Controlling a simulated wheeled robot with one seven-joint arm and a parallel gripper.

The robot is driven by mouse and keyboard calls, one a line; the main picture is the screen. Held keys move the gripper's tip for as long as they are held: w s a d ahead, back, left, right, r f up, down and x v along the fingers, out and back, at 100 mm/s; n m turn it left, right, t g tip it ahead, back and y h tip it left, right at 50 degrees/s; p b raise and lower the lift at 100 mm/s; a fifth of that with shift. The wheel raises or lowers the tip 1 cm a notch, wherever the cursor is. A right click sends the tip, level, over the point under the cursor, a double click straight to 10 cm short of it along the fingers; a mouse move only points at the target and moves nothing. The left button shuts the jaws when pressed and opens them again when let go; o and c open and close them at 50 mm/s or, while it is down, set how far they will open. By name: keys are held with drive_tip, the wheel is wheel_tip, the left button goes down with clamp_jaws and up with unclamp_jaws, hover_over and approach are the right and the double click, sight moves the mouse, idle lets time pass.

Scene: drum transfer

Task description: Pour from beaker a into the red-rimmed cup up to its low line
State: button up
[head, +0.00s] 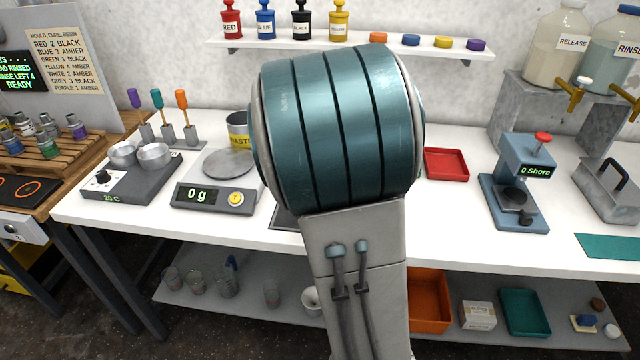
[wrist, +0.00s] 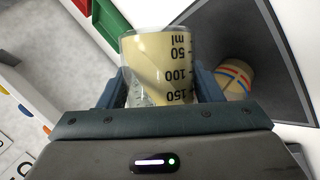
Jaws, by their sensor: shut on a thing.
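My gripper (wrist: 160,74) is shut on a clear beaker (wrist: 158,52) in the wrist view, one finger on each side of it. The beaker has black marks reading 50, 100 and 150 ml and holds a cream liquid that lies unevenly against the glass, so it looks tilted. No letter shows on it. A small cup (wrist: 236,80) with orange, blue and red lines stands to the right of the beaker, apart from it, on a dark surface. It looks cream inside; its rim colour is not clear. I see no stream between them. My arm hides gripper, beaker and cup in the head view.
The dark tray (head: 285,219) shows partly behind my arm on the white bench. A scale (head: 214,197) reading 0 g and a yellow-banded waste pot (head: 238,130) stand left. A red tray (head: 446,163) and a Shore gauge (head: 520,180) stand right.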

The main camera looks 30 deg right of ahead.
drive_tip(key=shift+r+g+h+p, duration=0.25)
drive_tip(key=shift+g+h+p, duration=0.05)
drive_tip(key=shift+p, duration=0.9)
drive_tip(key=f+b, duration=0.1)
drive_tip(key=b, duration=0.3)
drive_tip(key=shift+f, duration=0.25)
drive_tip(key=b, duration=0.1)
drive_tip(key=t+y+b, duration=0.1)
drive_tip(key=b, duration=0.1)
drive_tip(key=shift+f+m+t, duration=0.25)
drive_tip(key=shift+m+t, duration=0.05)
drive_tip(key=shift+m, duration=0.1)
drive_tip(key=shift+r, duration=0.35)
drive_tip(key=shift+f, duration=0.2)
